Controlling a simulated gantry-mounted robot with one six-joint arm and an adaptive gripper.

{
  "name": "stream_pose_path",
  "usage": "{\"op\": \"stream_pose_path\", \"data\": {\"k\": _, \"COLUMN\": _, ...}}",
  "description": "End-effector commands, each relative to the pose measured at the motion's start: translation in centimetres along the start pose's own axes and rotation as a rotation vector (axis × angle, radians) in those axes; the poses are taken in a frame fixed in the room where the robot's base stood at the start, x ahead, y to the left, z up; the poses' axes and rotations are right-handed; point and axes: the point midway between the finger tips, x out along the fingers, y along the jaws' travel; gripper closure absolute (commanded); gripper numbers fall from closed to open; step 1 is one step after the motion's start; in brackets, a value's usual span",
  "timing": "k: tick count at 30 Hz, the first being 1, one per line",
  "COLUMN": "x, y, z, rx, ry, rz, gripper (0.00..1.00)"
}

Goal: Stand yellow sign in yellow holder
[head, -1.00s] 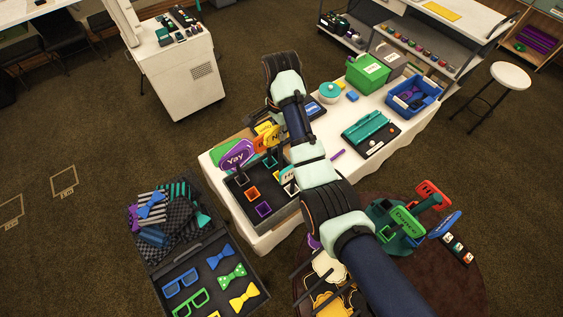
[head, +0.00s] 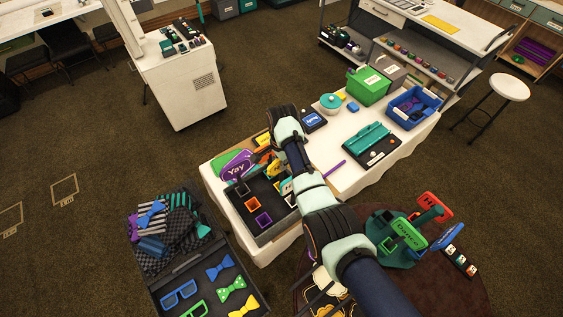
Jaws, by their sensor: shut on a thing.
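The yellow sign (head: 274,169) shows small in the head view, just below and left of my wrist, over the dark tray (head: 237,199). My gripper (head: 276,157) is mostly hidden behind my wrist and is shut on the sign. Square holders stand in the tray: a purple one (head: 263,219) and an orange one (head: 249,204). I cannot make out the yellow holder; my arm covers the tray's right part. Whether the sign touches anything in the tray cannot be told.
A purple "Yay" sign (head: 237,170) stands at the tray's far left. A teal tray (head: 366,139), green box (head: 368,86) and blue bin (head: 414,106) are on the table's right. A case of bow ties (head: 206,264) is front left.

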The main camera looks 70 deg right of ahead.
Motion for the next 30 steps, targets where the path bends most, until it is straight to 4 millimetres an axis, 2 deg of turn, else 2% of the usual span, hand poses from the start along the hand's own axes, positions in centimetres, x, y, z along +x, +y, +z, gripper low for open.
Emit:
{"op": "stream_pose_path", "data": {"k": 6, "x": 0.7, "y": 0.0, "z": 0.0, "rx": 0.0, "ry": 0.0, "rz": 0.0, "gripper": 1.0}}
{"op": "stream_pose_path", "data": {"k": 7, "x": 0.7, "y": 0.0, "z": 0.0, "rx": 0.0, "ry": 0.0, "rz": 0.0, "gripper": 0.84}}
{"op": "stream_pose_path", "data": {"k": 11, "x": 0.7, "y": 0.0, "z": 0.0, "rx": 0.0, "ry": 0.0, "rz": 0.001, "gripper": 0.62}}
{"op": "stream_pose_path", "data": {"k": 19, "x": 0.6, "y": 0.0, "z": 0.0, "rx": 0.0, "ry": 0.0, "rz": 0.0, "gripper": 0.62}}
{"op": "stream_pose_path", "data": {"k": 23, "x": -0.6, "y": -0.1, "z": 0.0, "rx": 0.0, "ry": 0.0, "rz": -0.001, "gripper": 0.62}}
{"op": "stream_pose_path", "data": {"k": 26, "x": -2.5, "y": -0.1, "z": 0.0, "rx": 0.0, "ry": 0.001, "rz": -0.004, "gripper": 0.62}}
{"op": "stream_pose_path", "data": {"k": 30, "x": -6.2, "y": -0.2, "z": -0.1, "rx": 0.0, "ry": 0.002, "rz": -0.005, "gripper": 0.62}}
